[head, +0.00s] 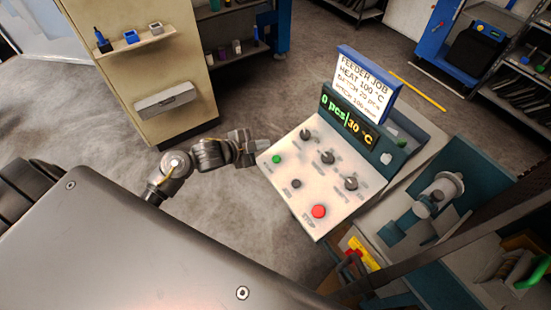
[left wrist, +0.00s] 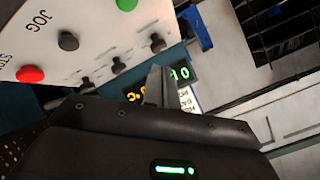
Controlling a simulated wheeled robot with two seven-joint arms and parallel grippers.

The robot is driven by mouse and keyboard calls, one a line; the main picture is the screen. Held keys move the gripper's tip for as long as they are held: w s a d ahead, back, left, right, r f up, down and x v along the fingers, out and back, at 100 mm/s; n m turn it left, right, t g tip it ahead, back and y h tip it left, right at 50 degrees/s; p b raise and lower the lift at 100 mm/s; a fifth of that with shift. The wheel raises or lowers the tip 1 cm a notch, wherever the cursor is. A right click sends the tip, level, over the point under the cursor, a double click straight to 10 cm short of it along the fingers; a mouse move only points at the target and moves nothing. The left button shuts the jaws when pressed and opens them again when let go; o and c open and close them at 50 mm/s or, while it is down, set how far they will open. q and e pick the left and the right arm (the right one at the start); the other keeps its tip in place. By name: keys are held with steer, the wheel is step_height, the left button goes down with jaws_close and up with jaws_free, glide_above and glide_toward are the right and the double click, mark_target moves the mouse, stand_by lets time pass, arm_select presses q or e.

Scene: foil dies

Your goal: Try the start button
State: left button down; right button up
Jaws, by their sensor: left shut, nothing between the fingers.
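A control panel (head: 323,213) with a pale sloped face stands right of centre in the head view. The green button (head: 276,159) is at its left edge; it also shows at the top of the left wrist view (left wrist: 127,4). A dark button (head: 296,184) and a red button (head: 318,211) follow below it, labelled JOG and STOP in the left wrist view. My left gripper (head: 251,147) is shut and empty, just left of the green button in the head view. Whether it touches the panel I cannot tell. My right gripper is not in view.
Several dark knobs (head: 327,158) stand on the panel. Its display (head: 348,121) reads 0 pcs and 30 °C, under a FEEDER JOB sign (head: 363,82). A beige cabinet (head: 143,70) with a small shelf stands behind left. Teal machinery (head: 425,205) is at the right. Grey floor lies open between.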

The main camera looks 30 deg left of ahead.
arm_select(q)
steer(key=b, duration=0.7)
glide_above(276, 160)
steer(key=s+a, duration=0.2)
step_height(276, 160, down, 7)
steer(key=shift+r, duration=0.1)
steer(key=shift+w+d+f+b, duration=0.1)
steer(key=shift+f+b, duration=0.1)
steer(key=shift+f, duration=0.15)
steer(key=shift+w+d+f+b, duration=0.1)
steer(key=shift+f+b, duration=0.1)
steer(key=shift+f, duration=0.15)
steer(key=shift+f, duration=0.1)
stand_by(0.5)
steer(key=shift+w+f, duration=0.1)
steer(key=shift+f, duration=0.2)
stand_by(0.4)
